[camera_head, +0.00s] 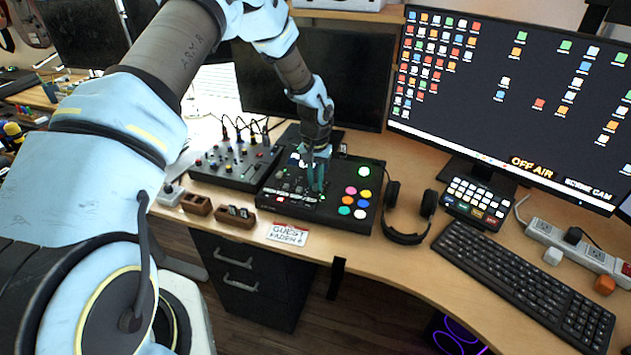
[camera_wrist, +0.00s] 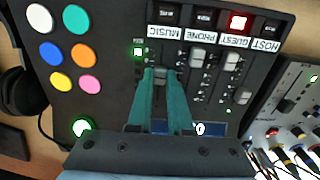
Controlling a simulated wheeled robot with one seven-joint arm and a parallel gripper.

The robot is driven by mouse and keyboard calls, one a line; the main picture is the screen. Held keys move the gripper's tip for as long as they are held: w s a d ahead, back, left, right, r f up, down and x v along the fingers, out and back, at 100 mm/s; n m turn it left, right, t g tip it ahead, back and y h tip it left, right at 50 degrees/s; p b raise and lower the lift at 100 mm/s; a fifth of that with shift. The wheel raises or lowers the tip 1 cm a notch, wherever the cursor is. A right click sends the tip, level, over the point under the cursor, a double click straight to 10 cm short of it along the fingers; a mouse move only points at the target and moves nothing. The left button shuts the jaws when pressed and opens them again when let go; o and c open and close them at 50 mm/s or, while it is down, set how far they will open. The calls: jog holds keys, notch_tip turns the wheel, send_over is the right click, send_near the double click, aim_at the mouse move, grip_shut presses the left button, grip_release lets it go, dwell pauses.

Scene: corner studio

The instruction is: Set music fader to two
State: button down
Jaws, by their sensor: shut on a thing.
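The black sound console (camera_head: 320,216) sits on the desk in the head view. My gripper (camera_head: 317,183) reaches down onto its fader area. In the wrist view the console appears upside down, with labels MUSIC, PHONE, GUEST and HOST. My gripper's teal fingers (camera_wrist: 160,77) are shut on the music fader cap (camera_wrist: 161,72), below the MUSIC label (camera_wrist: 165,31). The scale marks beside this fader are mostly hidden by the fingers. The phone fader (camera_wrist: 197,58) and guest fader (camera_wrist: 232,61) stand nearer their labels; the host fader (camera_wrist: 243,95) stands farther away. A small display (camera_wrist: 205,128) is partly hidden.
Coloured round buttons (camera_wrist: 75,18) lie beside the faders. A smaller mixer (camera_head: 235,165) with cables stands left of the console. Headphones (camera_head: 408,215) lie to its right, near a button pad (camera_head: 478,203) and keyboard (camera_head: 525,285). Monitors stand behind.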

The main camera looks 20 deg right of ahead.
jog(key=shift+s+a+f+b, duration=0.1)
jog(key=shift+s+b, duration=0.05)
jog(key=shift+b, duration=0.2)
jog(key=shift+s+a+b, duration=0.3)
jog(key=shift+s+a, duration=0.1)
jog(key=c, duration=0.8)
grip_release()
notch_tip(320, 180, up, 11)
jog(key=b, duration=0.3)
